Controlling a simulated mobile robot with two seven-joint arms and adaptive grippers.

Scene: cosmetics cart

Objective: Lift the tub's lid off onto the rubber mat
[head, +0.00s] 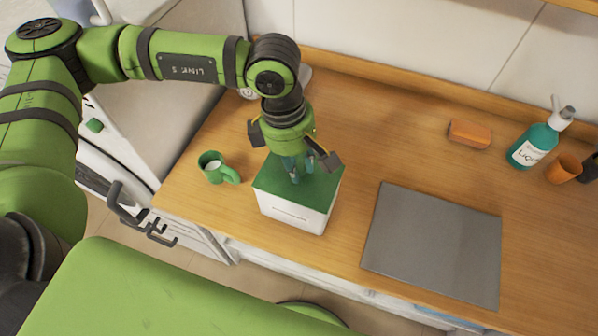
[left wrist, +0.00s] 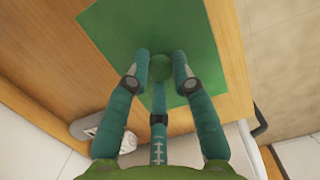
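The tub (head: 290,214) is a white box standing on the wooden counter, with a flat green lid (head: 318,188) seated on it. In the left wrist view the lid (left wrist: 112,35) carries a round green knob (left wrist: 160,68). My left gripper (head: 297,174) points down over the lid. In the wrist view its three teal fingers (left wrist: 160,70) close around the knob from three sides and appear to touch it. The rubber mat (head: 432,243) is a grey rectangle lying bare on the counter, right of the tub. My right gripper is out of view.
A green mug (head: 214,168) stands close left of the tub. Bare counter lies between tub and mat. A tiled wall borders the back.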

